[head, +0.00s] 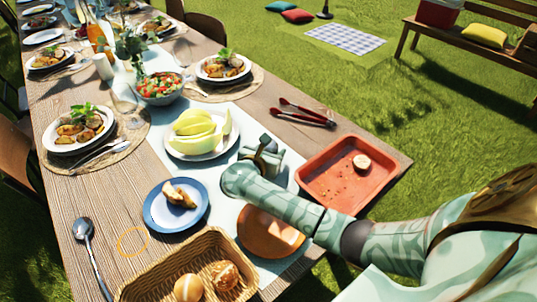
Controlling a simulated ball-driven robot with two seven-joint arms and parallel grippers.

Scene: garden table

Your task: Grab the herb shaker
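My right gripper (264,150) reaches in from the right, over the light table runner between the plate of melon slices and the red tray. Its fingers are small and partly hidden by my wrist, so I cannot tell whether they are open or shut. A small dark shape shows at the fingers; I cannot tell whether it is part of the gripper or a thing in it. I cannot make out a herb shaker for certain. My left gripper is not in view.
Close to my gripper are the melon plate (228,144), red tray (317,169), orange-brown plate (258,240) and red tongs (303,115). A blue plate (153,217), bread basket (149,274) and spoon (92,256) lie nearer. The salad bowl (160,100) and set plates fill the far side.

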